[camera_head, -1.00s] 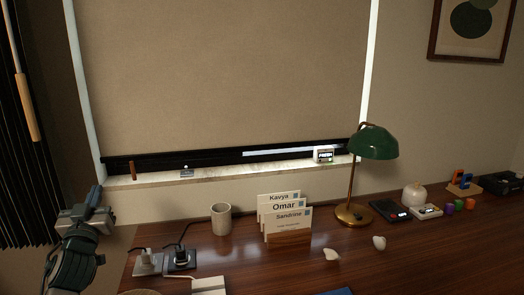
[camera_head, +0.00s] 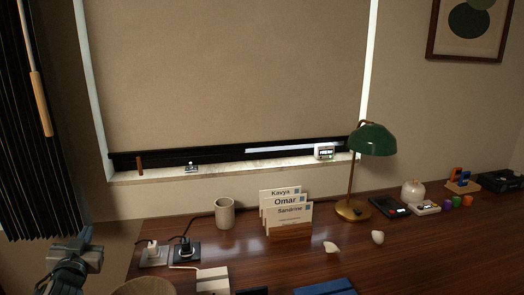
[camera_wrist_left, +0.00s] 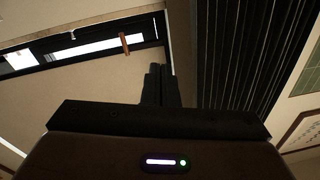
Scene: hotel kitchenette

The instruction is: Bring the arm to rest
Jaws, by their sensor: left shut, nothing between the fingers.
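My left arm comes in at the lower left of the head view. Its gripper (camera_head: 78,252) is low at the left, in front of the dark pleated curtain and left of the desk. The wrist view shows the two dark fingers (camera_wrist_left: 158,78) together, with nothing between them. They point toward the wall and window area and appear clear of any object. My right arm and gripper are not in view.
The wooden desk (camera_head: 340,235) carries a mug (camera_head: 225,213), name cards (camera_head: 287,210), a green lamp (camera_head: 372,140) and plugs (camera_head: 186,250). A round bowl-like item (camera_head: 144,287) is near the front edge. The dark curtain (camera_head: 35,190) hangs at the left.

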